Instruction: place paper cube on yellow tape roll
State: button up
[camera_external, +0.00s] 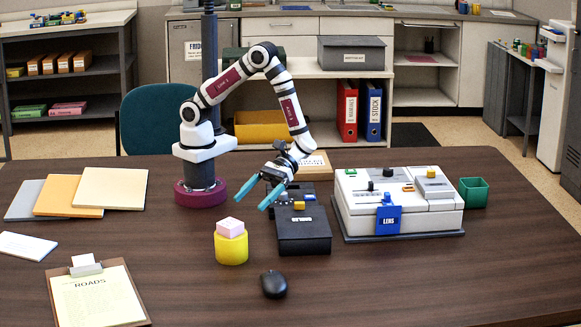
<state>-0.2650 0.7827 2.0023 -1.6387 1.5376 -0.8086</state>
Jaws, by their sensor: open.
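The paper cube (230,226), pale pink, sits on top of the yellow tape roll (231,249) on the desk. The roll stands upright on its flat end. The cube looks slightly turned and rests near the middle of the roll's top. My gripper (258,197), with teal fingers, is open and empty. It hangs above and to the right of the cube, apart from it, with its fingers pointing down and left. Nothing shows between the fingers.
A black box (304,238) stands right of the roll, and a black mouse (274,284) lies in front. A white control panel (400,200) and a green cup (473,192) are farther right. A clipboard (97,300) and folders (110,188) lie left. Desk left of the roll is clear.

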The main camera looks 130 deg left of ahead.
jog(key=s+a+r+m+g+y, duration=0.1)
jog(key=s+r+m+g+y, duration=0.2)
jog(key=s+m, duration=0.35)
jog(key=s+a+r+m+g+y, duration=0.1)
jog(key=s+a+r+m+y, duration=0.15)
jog(key=s+r+m, duration=0.35)
jog(key=s+a+r+m+t+y, duration=0.1)
jog(key=s+a+m+t+y, duration=0.2)
jog(key=s+a+m+y, duration=0.6)
jog(key=shift+s+a+r+m+t+y, duration=0.25)
jog(key=shift+a+m+t+y, duration=0.15)
jog(key=shift+a+m, duration=0.75)
